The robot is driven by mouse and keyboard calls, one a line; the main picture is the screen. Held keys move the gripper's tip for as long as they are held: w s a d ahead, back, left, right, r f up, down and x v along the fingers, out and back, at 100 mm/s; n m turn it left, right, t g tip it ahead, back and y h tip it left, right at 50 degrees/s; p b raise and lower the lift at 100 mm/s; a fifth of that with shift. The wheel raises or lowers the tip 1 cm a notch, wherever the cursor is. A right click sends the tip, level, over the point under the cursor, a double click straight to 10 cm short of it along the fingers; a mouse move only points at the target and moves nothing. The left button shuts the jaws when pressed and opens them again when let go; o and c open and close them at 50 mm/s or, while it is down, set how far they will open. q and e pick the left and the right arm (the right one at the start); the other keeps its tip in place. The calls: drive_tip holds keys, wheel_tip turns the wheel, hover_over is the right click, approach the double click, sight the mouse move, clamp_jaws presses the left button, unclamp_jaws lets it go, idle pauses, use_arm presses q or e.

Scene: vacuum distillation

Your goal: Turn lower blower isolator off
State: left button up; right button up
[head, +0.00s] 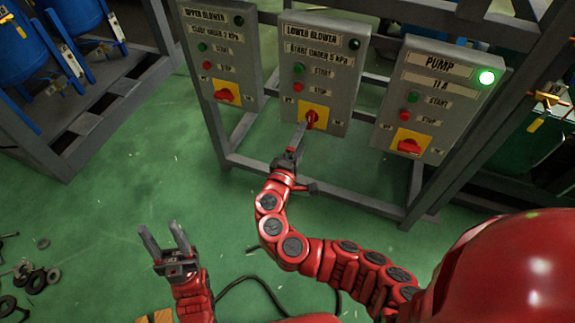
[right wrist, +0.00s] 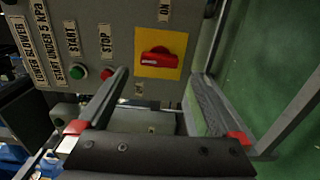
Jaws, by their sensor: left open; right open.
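The lower blower panel (head: 328,65) is a grey box in the middle of the head view. Its isolator is a red handle (head: 311,119) on a yellow plate; the handle stands upright along the panel. In the right wrist view the red handle (right wrist: 157,62) lies ahead, between the lines of the fingers. My right gripper (head: 299,133) is open just in front of the handle, its fingers partly covering the plate; contact cannot be told. My left gripper (head: 164,236) is open and empty, low over the green floor, away from the panels.
The upper blower panel (head: 221,55) stands to the left and the pump panel (head: 437,95), with a lit green lamp (head: 486,77), to the right. The lower blower lamp (head: 354,44) is dark. A grey frame carries the panels. Loose rings (head: 36,281) lie on the floor.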

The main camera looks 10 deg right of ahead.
drive_tip(key=p+v, duration=0.1)
drive_tip(key=v, duration=1)
drive_tip(key=shift+s+a, duration=0.25)
